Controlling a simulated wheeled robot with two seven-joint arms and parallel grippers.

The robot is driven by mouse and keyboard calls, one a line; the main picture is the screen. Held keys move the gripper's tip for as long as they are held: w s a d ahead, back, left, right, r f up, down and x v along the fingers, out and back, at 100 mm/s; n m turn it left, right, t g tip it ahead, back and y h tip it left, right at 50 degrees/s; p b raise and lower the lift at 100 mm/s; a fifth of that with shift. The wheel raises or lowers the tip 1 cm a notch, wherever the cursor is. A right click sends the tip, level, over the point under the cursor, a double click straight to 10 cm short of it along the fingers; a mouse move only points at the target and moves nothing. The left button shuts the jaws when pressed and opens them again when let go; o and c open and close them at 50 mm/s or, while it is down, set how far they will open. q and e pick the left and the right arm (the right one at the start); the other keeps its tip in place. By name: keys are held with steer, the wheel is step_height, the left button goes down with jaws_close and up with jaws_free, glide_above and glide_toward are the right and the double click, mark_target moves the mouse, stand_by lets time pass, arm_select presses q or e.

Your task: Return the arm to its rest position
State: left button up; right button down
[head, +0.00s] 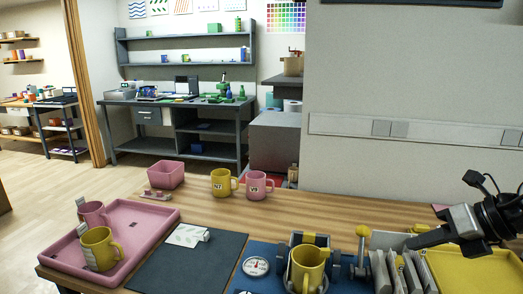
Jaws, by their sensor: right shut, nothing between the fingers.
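My right gripper (412,238) comes in from the right edge, shut and empty, above the right end of the table near a yellow tray (465,270). It is apart from the mug press (336,262), which stands at the front edge with a yellow mug (308,268) in it. A lever with a yellow knob (362,231) stands upright between the press and my gripper. My left gripper is not in view.
A pink tray (151,215) holds a pink and a yellow mug at left. A yellow mug (221,183), a pink mug (256,186) and a pink bowl (166,174) stand at the back edge. A dark mat (190,262) lies between. Upright grey plates (401,274) stand beside the yellow tray.

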steer(key=s+d+f+m+t+h, duration=0.3)
steer(key=d+f+m+t+h, duration=0.35)
steer(key=m, duration=0.95)
steer(key=s+d+f+m+h, duration=0.2)
steer(key=s+f+m+h, duration=0.2)
steer(key=s+f+m, duration=0.7)
steer(key=s+a+f+m+g+y, duration=0.25)
steer(key=s+a+m+g, duration=0.2)
steer(key=a, duration=0.45)
steer(key=s+a+f+m+g+y, duration=0.1)
steer(key=s+a+f+m+g, duration=0.35)
steer(key=a, duration=0.45)
arm_select(q)
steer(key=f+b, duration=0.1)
steer(key=b, duration=0.1)
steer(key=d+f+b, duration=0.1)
steer(key=b, duration=0.2)
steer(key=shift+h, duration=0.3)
arm_select(e)
steer(key=w+a+f+t+y, duration=0.3)
steer(key=w+a+f+t, duration=0.2)
steer(key=f+t, duration=0.1)
steer(key=shift+a+f+t, duration=0.25)
steer(key=shift+a+t, duration=0.1)
steer(key=shift+t, duration=0.3)
